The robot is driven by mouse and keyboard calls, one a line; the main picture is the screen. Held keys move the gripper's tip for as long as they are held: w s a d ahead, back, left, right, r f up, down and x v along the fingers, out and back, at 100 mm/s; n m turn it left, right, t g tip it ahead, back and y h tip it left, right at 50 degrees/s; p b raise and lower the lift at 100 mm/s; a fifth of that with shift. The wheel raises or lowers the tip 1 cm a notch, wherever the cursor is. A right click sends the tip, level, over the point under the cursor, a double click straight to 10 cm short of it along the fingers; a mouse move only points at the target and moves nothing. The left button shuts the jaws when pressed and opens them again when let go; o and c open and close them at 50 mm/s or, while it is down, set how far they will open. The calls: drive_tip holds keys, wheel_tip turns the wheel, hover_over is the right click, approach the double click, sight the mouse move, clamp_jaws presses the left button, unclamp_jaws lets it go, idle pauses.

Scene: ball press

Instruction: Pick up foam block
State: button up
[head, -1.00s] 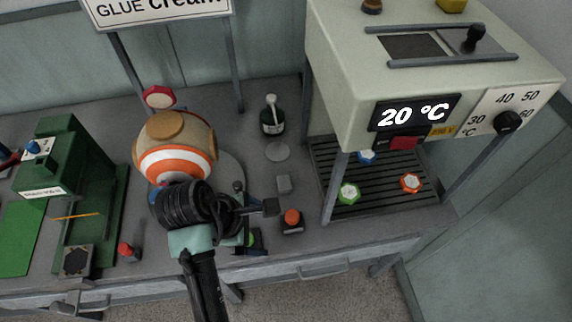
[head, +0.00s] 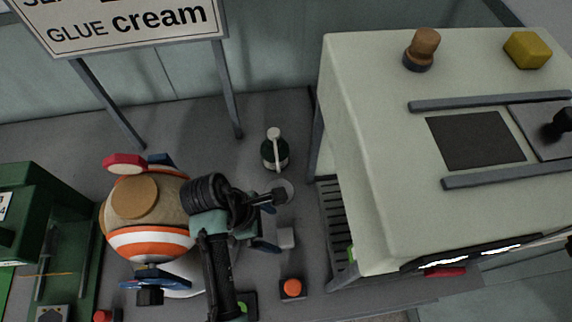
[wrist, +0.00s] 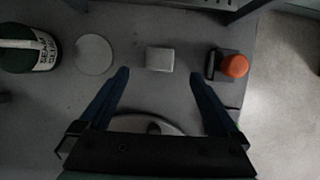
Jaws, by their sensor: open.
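A small pale grey block (head: 286,238), seemingly the foam block, sits on the grey worktop left of the oven-like machine. The frames do not confirm its material. In the wrist view the block (wrist: 160,58) lies ahead of my gripper, centred between the two blue fingers and just beyond their tips. My gripper (wrist: 158,76) is open with nothing between its fingers. In the head view my gripper (head: 277,221) is over the worktop beside the block, partly hidden by its own wrist.
A dark bottle (head: 274,150) and a flat disc (wrist: 93,55) lie on one side of the block, an orange button (head: 291,287) on the other. The machine (head: 370,180) stands close right, with a yellow block (head: 528,50) on top. A striped ball (head: 150,240) stands left.

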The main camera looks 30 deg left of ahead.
sight(284, 236)
drive_tip(key=x, duration=0.8)
drive_tip(key=shift+a+f, duration=0.1)
drive_tip(key=shift+f, duration=0.05)
drive_tip(key=c, duration=1.4)
